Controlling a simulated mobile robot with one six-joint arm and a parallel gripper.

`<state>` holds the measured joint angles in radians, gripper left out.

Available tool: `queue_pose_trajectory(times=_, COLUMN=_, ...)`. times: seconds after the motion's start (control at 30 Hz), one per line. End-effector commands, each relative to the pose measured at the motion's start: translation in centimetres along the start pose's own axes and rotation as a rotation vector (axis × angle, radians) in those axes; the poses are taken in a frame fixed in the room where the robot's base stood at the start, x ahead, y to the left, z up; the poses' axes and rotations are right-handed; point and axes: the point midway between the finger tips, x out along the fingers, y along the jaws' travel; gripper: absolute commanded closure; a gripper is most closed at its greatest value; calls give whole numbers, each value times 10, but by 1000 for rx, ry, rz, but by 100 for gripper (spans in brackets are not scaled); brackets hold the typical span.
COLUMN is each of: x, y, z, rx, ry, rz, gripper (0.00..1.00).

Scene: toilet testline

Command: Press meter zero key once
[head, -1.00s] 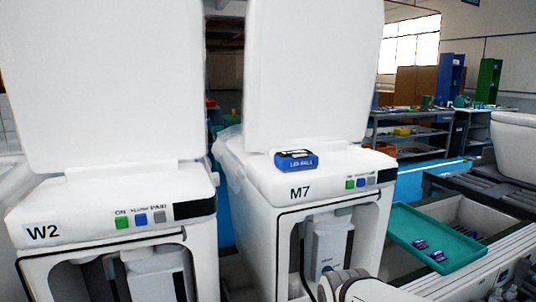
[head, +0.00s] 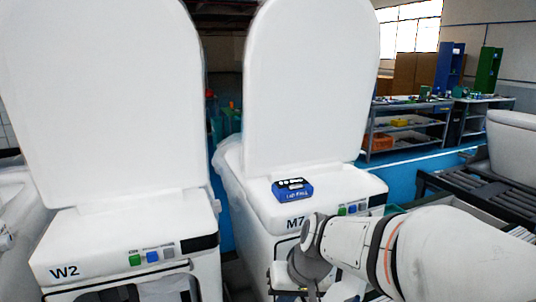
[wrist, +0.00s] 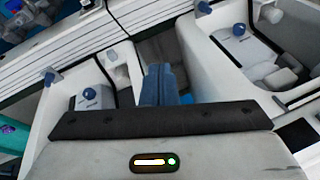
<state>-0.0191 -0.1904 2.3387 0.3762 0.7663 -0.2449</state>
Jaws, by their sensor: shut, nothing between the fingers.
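The meter is a small blue box (head: 292,190) with a dark top face, lying on top of the white M7 unit (head: 262,211), in front of its raised lid. Pale marks show on its dark top, but they are too small for me to tell which is the zero key. In the wrist view my gripper (wrist: 166,84) shows as blue fingers held together with nothing between them. In the head view my arm stands in front of the right part of M7, below and right of the meter. The fingers cannot be made out there. The meter is not recognizable in the wrist view.
The W2 unit (head: 130,240) stands at the left with a raised lid and green, blue and grey buttons. M7 has similar buttons (head: 352,209), partly close behind my arm. Both tall lids (head: 312,85) rise behind their units. A roller conveyor (head: 485,195) lies at the right.

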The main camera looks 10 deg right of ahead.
Motion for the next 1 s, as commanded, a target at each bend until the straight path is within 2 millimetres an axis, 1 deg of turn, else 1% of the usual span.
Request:
queue_pose_trajectory(times=0.03, x=-32, y=-15, z=-23, rx=2, ry=20, rz=-26, gripper=100)
queue_pose_trajectory(times=0.27, x=-96, y=-58, z=-102, rx=22, ry=128, rz=-134, gripper=100)
queue_pose_trajectory(times=0.3, x=-107, y=-65, z=-116, rx=26, ry=147, rz=-149, gripper=100)
queue_pose_trajectory(times=0.5, x=-160, y=-94, z=-183, rx=54, ry=246, rz=-213, gripper=100)
queue_pose_trajectory(times=0.6, x=-180, y=-104, z=-210, rx=70, ry=287, rz=-234, gripper=100)
queue_pose_trajectory(times=0.7, x=-193, y=-110, z=-230, rx=82, ry=318, rz=-248, gripper=100)
queue_pose_trajectory(times=0.8, x=-200, y=-113, z=-243, rx=91, ry=339, rz=-255, gripper=100)
queue_pose_trajectory(times=0.9, x=-203, y=-115, z=-249, rx=96, ry=350, rz=-260, gripper=100)
queue_pose_trajectory(times=1.0, x=-202, y=-115, z=-250, rx=97, ry=354, rz=-261, gripper=100)
